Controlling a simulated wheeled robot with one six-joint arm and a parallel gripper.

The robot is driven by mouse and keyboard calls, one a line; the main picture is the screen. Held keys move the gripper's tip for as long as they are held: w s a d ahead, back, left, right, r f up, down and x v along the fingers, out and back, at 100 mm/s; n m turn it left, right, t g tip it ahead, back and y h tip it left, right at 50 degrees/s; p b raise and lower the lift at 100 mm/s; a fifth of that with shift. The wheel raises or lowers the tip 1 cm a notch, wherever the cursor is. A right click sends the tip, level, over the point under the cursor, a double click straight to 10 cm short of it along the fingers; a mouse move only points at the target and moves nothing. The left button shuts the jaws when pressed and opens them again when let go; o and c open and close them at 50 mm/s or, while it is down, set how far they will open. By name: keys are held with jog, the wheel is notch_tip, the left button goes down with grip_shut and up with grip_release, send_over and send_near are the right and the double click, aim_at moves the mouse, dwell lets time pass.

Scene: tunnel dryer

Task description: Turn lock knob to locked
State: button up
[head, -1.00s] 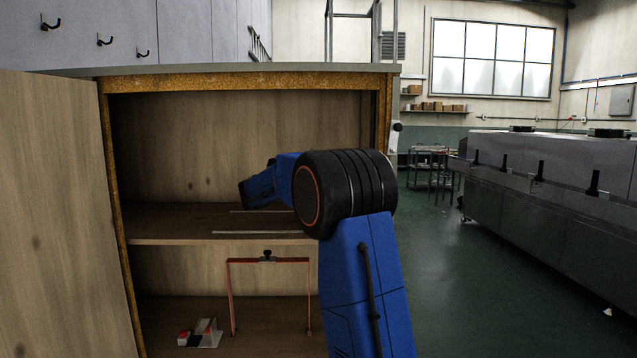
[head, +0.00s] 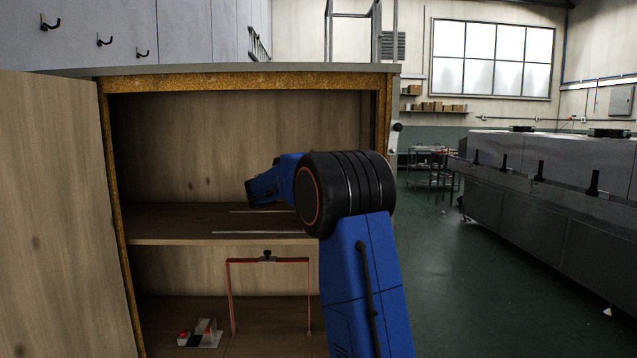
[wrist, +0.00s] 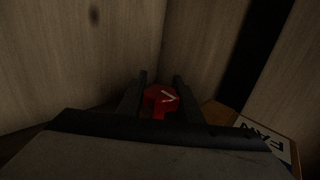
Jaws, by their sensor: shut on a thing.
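A red knob (wrist: 158,93) with a pale line on its face shows in the wrist view. I take it to be the lock knob. My gripper (wrist: 160,88) has one dark finger on either side of it and is shut on it. The lower part of the knob is hidden behind the gripper body. The pale line lies slanted, and I cannot tell from it whether the knob is locked. In the head view my arm reaches into the upper part of an open wooden cabinet (head: 180,242), and the knob and fingertips are hidden there.
A white label (wrist: 266,133) with dark letters, partly cut off, lies right of the knob. On the cabinet's lower level stand a red frame (head: 230,300) and a small red-and-clear object (head: 205,334). The open door (head: 60,210) is at left. Open floor lies to the right.

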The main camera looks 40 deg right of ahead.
jog(key=shift+f, duration=0.1)
jog(key=shift+s+a+m+g+y, duration=0.1)
jog(key=shift+s+m+g+y, duration=0.35)
jog(key=shift+m+g, duration=1.4)
jog(key=shift+s+a+m+g+y, duration=0.1)
jog(key=shift+s+m+g+y, duration=0.7)
jog(key=shift+g, duration=1.75)
jog(key=shift+s+a+m+g+y, duration=0.1)
jog(key=shift+s+m+g+y, duration=0.05)
jog(key=shift+m+g, duration=1.85)
jog(key=shift+g, duration=0.4)
jog(key=o, duration=1)
jog(key=shift+o, duration=0.2)
